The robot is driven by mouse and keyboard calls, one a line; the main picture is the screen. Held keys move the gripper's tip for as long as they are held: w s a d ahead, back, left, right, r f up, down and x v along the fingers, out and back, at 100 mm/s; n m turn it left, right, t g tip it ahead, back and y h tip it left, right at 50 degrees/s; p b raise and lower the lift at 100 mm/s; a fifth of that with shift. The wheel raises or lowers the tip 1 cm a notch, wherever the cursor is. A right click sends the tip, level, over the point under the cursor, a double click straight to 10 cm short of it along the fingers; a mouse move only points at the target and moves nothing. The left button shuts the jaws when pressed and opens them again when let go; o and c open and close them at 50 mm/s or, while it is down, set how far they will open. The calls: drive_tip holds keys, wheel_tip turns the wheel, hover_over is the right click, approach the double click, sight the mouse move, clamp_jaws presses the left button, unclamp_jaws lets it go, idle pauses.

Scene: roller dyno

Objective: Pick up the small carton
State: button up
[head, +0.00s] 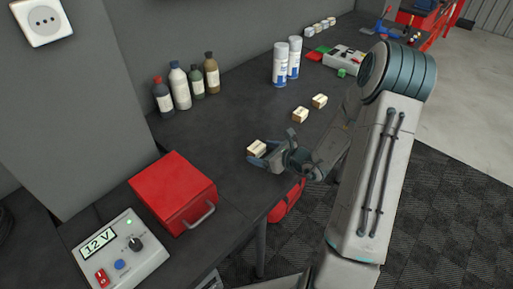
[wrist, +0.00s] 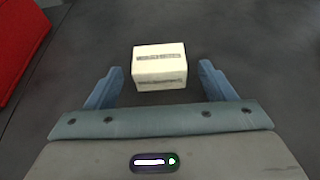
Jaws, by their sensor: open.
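A small cream carton (head: 257,149) with dark printed bands lies on the dark worktop near its front edge. My gripper (head: 258,157) is low over the worktop at this carton. In the wrist view the carton (wrist: 160,66) lies ahead of and partly between the two blue fingers of my gripper (wrist: 161,82), with a gap on each side. The fingers are open and do not touch it. Two similar small cartons stand farther back, one nearer (head: 300,114) and one farther (head: 320,100).
A red box with a handle (head: 172,190) and a 12 V supply (head: 120,250) stand to the left on the worktop (head: 225,205). Several bottles (head: 180,88) line the wall. Two white spray cans (head: 281,64) stand behind. The worktop around the carton is clear.

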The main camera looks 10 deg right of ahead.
drive_tip(key=shift+x, duration=0.9)
drive_tip(key=c, duration=1.1)
drive_tip(key=shift+r, duration=0.1)
